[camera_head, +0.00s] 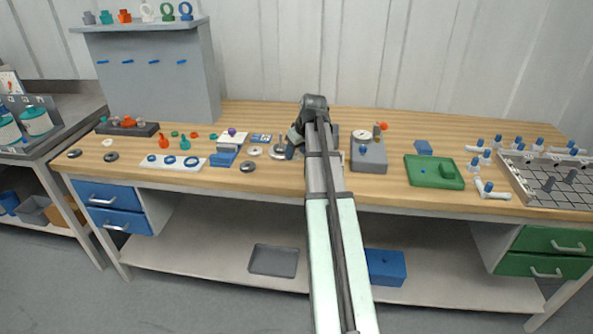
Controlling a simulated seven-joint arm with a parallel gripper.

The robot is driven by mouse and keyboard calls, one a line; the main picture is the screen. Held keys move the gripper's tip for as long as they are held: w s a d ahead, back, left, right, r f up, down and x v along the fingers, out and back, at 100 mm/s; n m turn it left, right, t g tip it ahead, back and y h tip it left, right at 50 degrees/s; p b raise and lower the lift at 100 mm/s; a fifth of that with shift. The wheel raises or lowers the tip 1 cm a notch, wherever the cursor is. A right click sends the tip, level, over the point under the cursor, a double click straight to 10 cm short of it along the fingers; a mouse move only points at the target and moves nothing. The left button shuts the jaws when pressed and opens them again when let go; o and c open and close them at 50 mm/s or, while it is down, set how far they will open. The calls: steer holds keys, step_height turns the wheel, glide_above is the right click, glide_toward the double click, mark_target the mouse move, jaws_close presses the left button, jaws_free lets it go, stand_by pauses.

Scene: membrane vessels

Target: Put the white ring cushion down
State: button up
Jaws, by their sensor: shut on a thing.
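My gripper (292,148) is low over the middle of the wooden bench, partly hidden by my own arm. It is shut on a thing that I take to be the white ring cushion. The cushion is too small and too covered to make out, and I cannot tell whether it touches the bench top. A metal disc-like piece (278,152) lies just left of the gripper. A pale flat ring (255,151) lies a little further left.
Left of the gripper are a blue block (223,158), a dark ring (248,166) and a white plate with blue rings (172,162). A grey instrument (369,155) and a green tray (434,172) stand to the right. Bare wood (330,115) shows behind my arm.

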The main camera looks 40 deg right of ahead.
mark_target(294, 174)
steer(key=shift+f, duration=3.65)
steer(key=shift+f, duration=0.15)
steer(key=o, duration=0.7)
steer(key=v, duration=1.2)
